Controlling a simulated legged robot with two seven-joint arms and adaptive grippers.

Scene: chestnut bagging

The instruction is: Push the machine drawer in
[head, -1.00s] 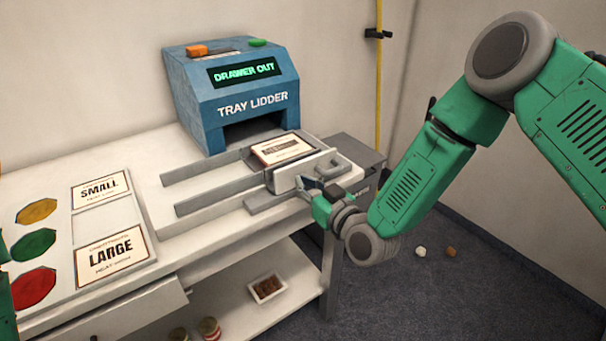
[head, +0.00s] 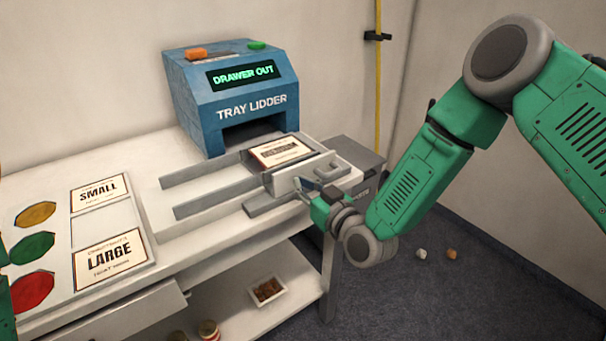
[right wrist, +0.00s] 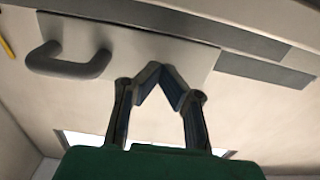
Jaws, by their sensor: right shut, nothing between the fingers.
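The blue tray lidder (head: 235,95) stands at the back of the table, its display reading "DRAWER OUT". Its drawer (head: 290,184) is out in front of the opening, with a grey handle on its front; the handle also shows in the right wrist view (right wrist: 70,62). A labelled tray (head: 279,153) sits in the drawer. My right gripper (head: 312,186) is shut and empty at the drawer front, beside the handle. In the right wrist view its joined fingertips (right wrist: 161,68) overlap the pale front; contact is not certain. My left gripper is out of frame.
Grey rails (head: 205,172) lie left of the drawer. SMALL (head: 100,193) and LARGE (head: 110,258) label plates and coloured discs (head: 34,248) lie at left. A grey bin (head: 362,160) stands behind my right gripper. A filled tray (head: 267,290) sits on the lower shelf.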

